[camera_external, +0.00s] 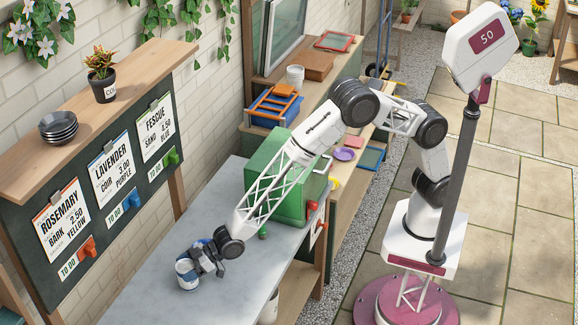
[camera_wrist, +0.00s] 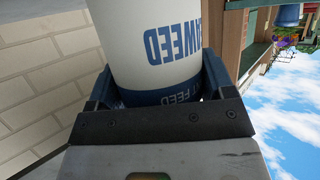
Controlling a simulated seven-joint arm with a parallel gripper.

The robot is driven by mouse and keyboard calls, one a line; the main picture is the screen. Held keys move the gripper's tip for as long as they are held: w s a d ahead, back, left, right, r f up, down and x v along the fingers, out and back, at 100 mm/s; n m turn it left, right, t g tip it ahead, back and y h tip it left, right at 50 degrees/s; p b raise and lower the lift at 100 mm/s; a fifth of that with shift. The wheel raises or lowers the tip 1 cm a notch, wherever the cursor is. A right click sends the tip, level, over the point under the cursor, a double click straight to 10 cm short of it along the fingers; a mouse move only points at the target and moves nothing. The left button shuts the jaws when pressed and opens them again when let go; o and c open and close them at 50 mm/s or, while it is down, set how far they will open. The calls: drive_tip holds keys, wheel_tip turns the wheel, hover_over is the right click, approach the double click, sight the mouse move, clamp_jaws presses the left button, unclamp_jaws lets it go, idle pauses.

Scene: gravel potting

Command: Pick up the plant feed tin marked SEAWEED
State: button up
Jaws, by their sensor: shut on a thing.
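The plant feed tin (camera_external: 187,273) is white with a blue band and is at the near left part of the grey bench top. In the wrist view the tin (camera_wrist: 150,35) fills the top middle, with SEAWEED lettering partly visible and inverted. FEED shows on its blue band. My gripper (camera_external: 196,264) is shut on the tin, with one dark blue finger on each side of it in the wrist view (camera_wrist: 159,82). The tin's far end is cut off in the wrist view. I cannot tell whether its base touches the bench.
A green box (camera_external: 278,175) stands farther back on the bench (camera_external: 150,291), with a small green object (camera_external: 263,232) near it. A dark sign board (camera_external: 105,185) with price cards runs along the left, under a wooden shelf (camera_external: 150,68). The bench around the tin is mostly clear.

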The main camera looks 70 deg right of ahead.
drive_tip(key=shift+r, duration=0.25)
drive_tip(key=shift+r, duration=0.5)
wheel_tip(320, 180, up, 2)
drive_tip(key=shift+r, duration=0.1)
drive_tip(key=s+d+r, duration=0.1)
drive_tip(key=s+d, duration=1)
drive_tip(key=shift+d+r, duration=0.2)
drive_tip(key=shift+s, duration=0.1)
idle(0.4)
